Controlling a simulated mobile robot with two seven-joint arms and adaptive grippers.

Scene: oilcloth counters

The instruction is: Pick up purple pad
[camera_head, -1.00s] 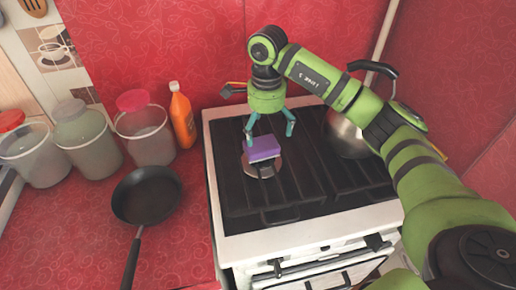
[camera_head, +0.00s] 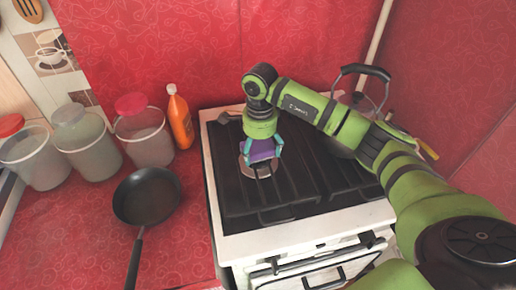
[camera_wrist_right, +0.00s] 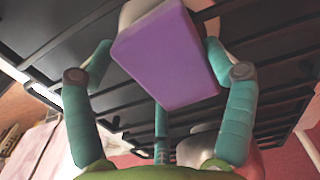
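The purple pad (camera_head: 262,151) is on the left part of the stove top, above a round burner (camera_head: 256,172). In the right wrist view the purple pad (camera_wrist_right: 168,62) shows its broad purple face, with a pale part behind its upper end. My right gripper (camera_head: 263,156) is over the pad, with its teal fingers on either side of it. In the wrist view the fingers of the right gripper (camera_wrist_right: 158,54) are spread around the pad, with the tips close to its sides; I cannot tell whether they touch. My left gripper is not in view.
The stove (camera_head: 300,237) has dark grates. A kettle (camera_head: 364,72) stands at its right, partly hidden by my right arm. A black pan (camera_head: 147,195), an orange bottle (camera_head: 180,118) and several lidded jars (camera_head: 145,136) are on the red counter to the left.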

